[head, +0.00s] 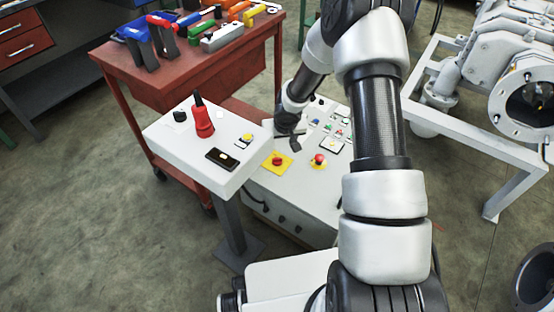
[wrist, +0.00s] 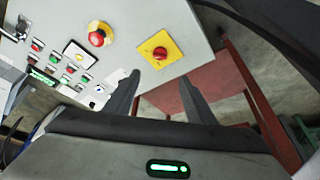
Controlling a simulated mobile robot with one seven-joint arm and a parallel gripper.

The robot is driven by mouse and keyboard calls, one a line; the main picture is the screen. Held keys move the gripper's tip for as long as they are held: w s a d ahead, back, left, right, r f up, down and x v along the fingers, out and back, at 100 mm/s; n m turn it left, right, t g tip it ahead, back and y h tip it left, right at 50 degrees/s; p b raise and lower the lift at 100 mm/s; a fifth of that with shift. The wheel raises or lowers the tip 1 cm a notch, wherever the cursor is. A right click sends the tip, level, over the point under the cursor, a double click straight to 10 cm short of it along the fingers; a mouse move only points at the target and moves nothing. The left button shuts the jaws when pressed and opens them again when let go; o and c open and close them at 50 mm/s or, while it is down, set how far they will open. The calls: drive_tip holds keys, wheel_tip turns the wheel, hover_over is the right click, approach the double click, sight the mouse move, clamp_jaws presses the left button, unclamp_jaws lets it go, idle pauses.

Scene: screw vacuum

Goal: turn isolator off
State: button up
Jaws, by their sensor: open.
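The isolator is a red rotary knob on a square yellow plate (head: 276,162) on the pale control panel. It lies to the left of the emergency stop in the head view. In the wrist view the isolator (wrist: 160,52) shows near the panel edge, just beyond and between my fingertips. My gripper (wrist: 160,80) is open and empty, with a finger on either side of the line to the knob. In the head view my gripper (head: 296,145) hangs over the panel behind the isolator, partly hidden by my own wrist.
A red mushroom emergency stop on yellow (wrist: 97,38) sits beside the isolator, with several small buttons (wrist: 55,58) beyond it. A white pedestal box (head: 185,160) carries a red-and-black item (head: 202,120). A red tool cart (head: 180,75) stands behind. White-framed machinery (head: 470,140) stands at right.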

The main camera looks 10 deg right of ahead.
sight(277, 158)
drive_tip(key=b+x, duration=0.1)
drive_tip(key=x, duration=1.6)
drive_tip(key=shift+b, duration=0.4)
drive_tip(key=c, duration=1)
drive_tip(key=shift+d, duration=0.1)
drive_tip(key=shift+c, duration=0.2)
